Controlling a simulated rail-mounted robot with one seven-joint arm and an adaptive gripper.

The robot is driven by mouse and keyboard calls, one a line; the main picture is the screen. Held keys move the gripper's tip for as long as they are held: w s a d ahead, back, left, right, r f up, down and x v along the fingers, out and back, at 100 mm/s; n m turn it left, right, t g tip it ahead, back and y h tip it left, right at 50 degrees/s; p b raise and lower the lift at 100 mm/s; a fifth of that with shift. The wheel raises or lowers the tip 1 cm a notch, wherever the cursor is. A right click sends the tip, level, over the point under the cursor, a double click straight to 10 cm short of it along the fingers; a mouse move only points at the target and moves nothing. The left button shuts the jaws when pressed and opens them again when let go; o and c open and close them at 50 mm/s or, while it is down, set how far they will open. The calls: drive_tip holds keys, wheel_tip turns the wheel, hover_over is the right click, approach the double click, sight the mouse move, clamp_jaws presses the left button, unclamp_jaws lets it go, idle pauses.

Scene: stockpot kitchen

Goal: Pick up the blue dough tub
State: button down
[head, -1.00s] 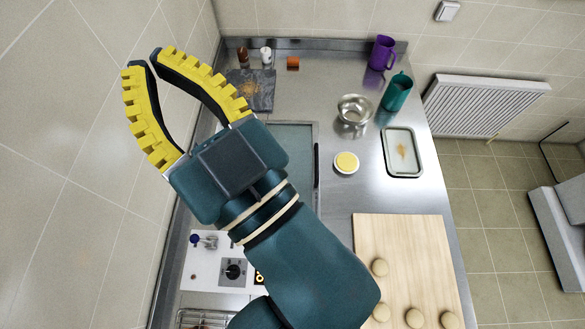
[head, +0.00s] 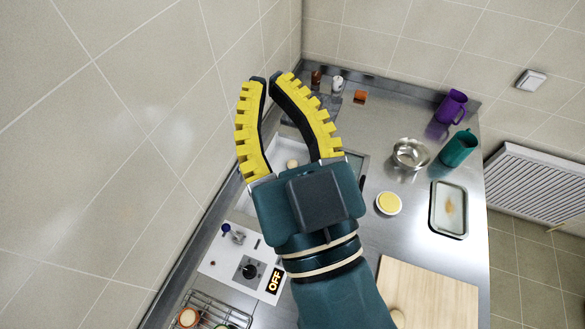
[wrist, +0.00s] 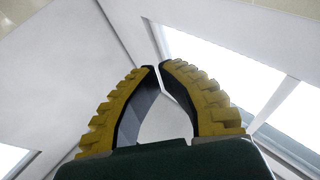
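I see no blue dough tub in either view; part of the counter is hidden behind my arm and gripper. My gripper (head: 267,80) is raised over the back left of the counter by the tiled wall in the head view. Its yellow ribbed fingers curve inward with a narrow gap between the tips and nothing held. In the wrist view, the gripper (wrist: 160,67) also shows this gap, with pale surfaces beyond it.
A tub with yellow contents (head: 388,203), a metal bowl (head: 410,154), a teal jug (head: 458,148), a purple jug (head: 452,107) and a tray (head: 449,209) stand right. A wooden board (head: 430,295) lies in front. A control panel (head: 243,262) is left of my arm.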

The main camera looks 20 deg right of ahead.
drive_tip(key=shift+c, duration=0.6)
unclamp_jaws()
